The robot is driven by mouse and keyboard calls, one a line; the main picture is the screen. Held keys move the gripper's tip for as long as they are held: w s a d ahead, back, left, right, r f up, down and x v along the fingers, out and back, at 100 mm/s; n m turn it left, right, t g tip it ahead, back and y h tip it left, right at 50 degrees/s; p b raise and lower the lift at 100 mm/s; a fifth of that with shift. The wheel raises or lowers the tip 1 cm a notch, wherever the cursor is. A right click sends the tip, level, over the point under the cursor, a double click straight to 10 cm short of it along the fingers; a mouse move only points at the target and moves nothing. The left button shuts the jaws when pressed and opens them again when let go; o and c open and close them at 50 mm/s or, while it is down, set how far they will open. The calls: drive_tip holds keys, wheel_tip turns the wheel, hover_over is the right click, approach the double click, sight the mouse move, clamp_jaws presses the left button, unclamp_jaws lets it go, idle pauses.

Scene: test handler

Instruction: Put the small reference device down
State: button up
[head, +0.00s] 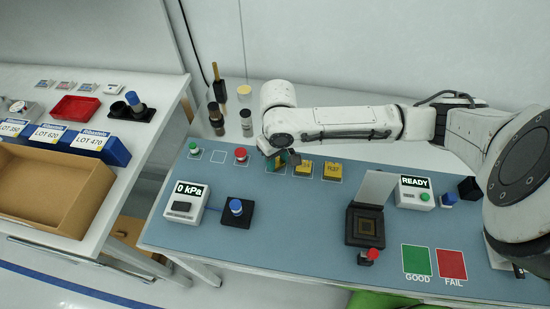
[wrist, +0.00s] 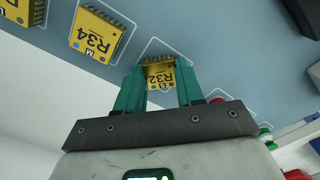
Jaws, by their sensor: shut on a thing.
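My gripper (wrist: 160,85) has teal fingers shut on a yellow device (wrist: 160,76) marked R32, with a small letter I cannot read surely. The held device lies over a white outlined square on the blue bench top; I cannot tell whether it touches the surface. In the head view my gripper (head: 277,160) is at the back of the bench, and its fingers mostly hide the device. Beside it sit two more yellow devices in outlined squares: R34 (wrist: 97,36), marked M, and R37 (head: 332,171).
A red button (head: 241,154) stands close left of my gripper, beside an empty outlined square (head: 218,157) and a green button (head: 194,149). An open black test socket (head: 365,228), a READY box (head: 414,195) and green and red pads (head: 417,261) lie to the right.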

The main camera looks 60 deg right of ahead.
sight(277, 163)
drive_tip(key=shift+r, duration=0.1)
drive_tip(key=o, duration=1)
wheel_tip(277, 163, up, 12)
